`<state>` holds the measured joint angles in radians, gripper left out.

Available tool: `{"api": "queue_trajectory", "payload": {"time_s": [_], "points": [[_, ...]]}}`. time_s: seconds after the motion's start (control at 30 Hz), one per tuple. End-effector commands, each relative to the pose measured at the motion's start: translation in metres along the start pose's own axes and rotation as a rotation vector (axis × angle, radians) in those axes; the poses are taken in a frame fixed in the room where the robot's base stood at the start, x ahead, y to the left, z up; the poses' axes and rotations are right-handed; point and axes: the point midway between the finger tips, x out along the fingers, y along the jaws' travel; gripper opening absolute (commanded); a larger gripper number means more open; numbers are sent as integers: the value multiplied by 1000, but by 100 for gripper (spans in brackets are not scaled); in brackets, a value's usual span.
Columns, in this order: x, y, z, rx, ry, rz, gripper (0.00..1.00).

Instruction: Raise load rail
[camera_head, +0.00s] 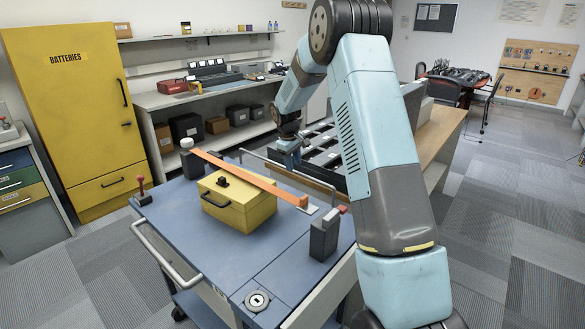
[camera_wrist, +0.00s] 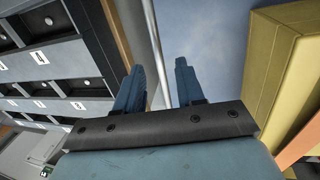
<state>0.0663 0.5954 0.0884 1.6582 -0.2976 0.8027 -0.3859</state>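A thin grey metal rail (camera_head: 268,165) stands along the far right edge of the blue cart top (camera_head: 165,205). An orange bar (camera_head: 250,178) lies across a yellow box (camera_head: 243,208) on the cart; I cannot tell for sure which is the load rail, though the grey one fits. My gripper (camera_head: 292,163) is low at the grey rail. In the wrist view the two blue fingers of my gripper (camera_wrist: 159,72) are apart, and the grey rail (camera_wrist: 155,45) runs between them. Contact with either finger is not clear.
Dark trays with numbered slots (camera_wrist: 45,57) lie just beyond the rail. The yellow box (camera_wrist: 268,70) is close to my fingers on the other side. Dark posts (camera_head: 323,238) stand on the cart. A yellow batteries cabinet (camera_head: 75,110) stands at the left.

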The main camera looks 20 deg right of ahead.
Motion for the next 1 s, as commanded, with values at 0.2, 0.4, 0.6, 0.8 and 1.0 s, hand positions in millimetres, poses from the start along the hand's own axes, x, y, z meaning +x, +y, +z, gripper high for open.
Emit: {"api": "queue_trajectory", "payload": {"time_s": [0.2,0.4,0.6,0.8,1.0], "points": [[21,0,0,0,-1,0,38],[25,0,0,0,0,1,38],[25,0,0,0,0,1,36],[25,0,0,0,0,1,17],[25,0,0,-1,0,0,0]]}}
